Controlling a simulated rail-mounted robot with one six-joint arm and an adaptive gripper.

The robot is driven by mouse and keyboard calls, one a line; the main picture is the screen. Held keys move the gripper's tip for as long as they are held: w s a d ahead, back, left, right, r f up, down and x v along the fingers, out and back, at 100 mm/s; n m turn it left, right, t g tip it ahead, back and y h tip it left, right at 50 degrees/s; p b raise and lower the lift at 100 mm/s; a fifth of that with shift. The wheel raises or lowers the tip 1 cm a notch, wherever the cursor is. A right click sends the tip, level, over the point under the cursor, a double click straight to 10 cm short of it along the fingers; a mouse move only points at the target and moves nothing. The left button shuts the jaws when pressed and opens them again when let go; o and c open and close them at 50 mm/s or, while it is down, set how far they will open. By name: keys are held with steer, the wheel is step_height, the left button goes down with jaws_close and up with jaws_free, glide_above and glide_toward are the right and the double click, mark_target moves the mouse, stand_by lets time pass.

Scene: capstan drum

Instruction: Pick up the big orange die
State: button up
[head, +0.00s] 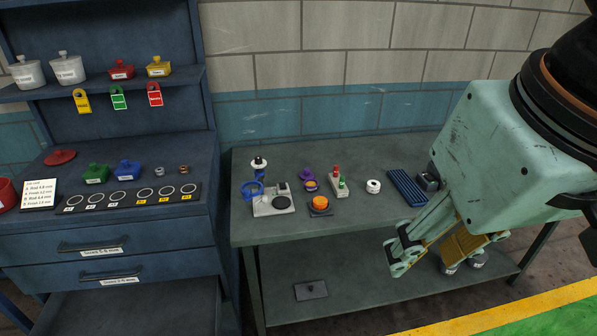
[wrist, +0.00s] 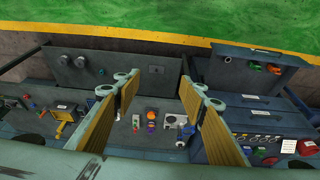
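A round orange piece (head: 320,201) sits on a dark square base on the grey-green workbench; it is the largest orange thing on that bench, and I cannot tell for sure that it is the big orange die. It seems to show small in the wrist view (wrist: 152,116), between my finger pads. My gripper (head: 440,258) is open and empty, in front of the bench and to the right of the orange piece, well apart from it. Its two fingers also stand wide apart in the wrist view (wrist: 162,100).
Near the orange piece are a purple item (head: 306,174), a grey scale-like device (head: 273,204), a button box (head: 338,183), a white roll (head: 373,186) and a blue ribbed tray (head: 407,187). A blue cabinet (head: 110,235) stands left. The bench's front strip is clear.

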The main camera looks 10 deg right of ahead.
steer(key=shift+o, duration=0.7)
steer(key=w+n+g+p, duration=0.2)
steer(key=w+n+p, duration=0.5)
steer(key=w, duration=2.5)
steer(key=w+f+n+g+p, duration=0.2)
steer(key=w+f+n, duration=0.9)
steer(key=w+f, duration=1.3)
steer(key=shift+w+f, duration=0.35)
steer(key=shift+w, duration=0.75)
